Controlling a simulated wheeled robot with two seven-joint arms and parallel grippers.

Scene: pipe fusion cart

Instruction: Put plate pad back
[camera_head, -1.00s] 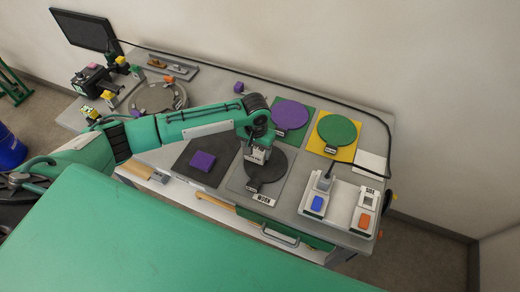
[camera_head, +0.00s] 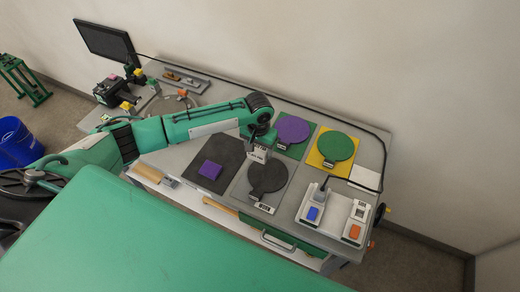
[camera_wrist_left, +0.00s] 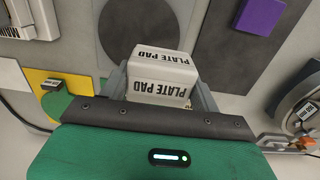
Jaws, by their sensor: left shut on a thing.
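The plate pad (camera_wrist_left: 158,75) is a white block with "PLATE PAD" lettering on two faces. My left gripper (camera_wrist_left: 160,88) is shut on it, with a finger at each side. The disc lies on a grey mat (camera_head: 243,190) with a "WORN" label (camera_head: 265,207). I cannot tell the pad's exact height above the table. My right gripper is out of view.
A purple block (camera_head: 210,170) lies on a dark mat. A purple disc (camera_head: 292,130) and a green disc (camera_head: 336,146) lie on mats behind. A white device with blue and orange parts (camera_head: 313,212) stands at right. A ring fixture (camera_head: 172,106) is at left.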

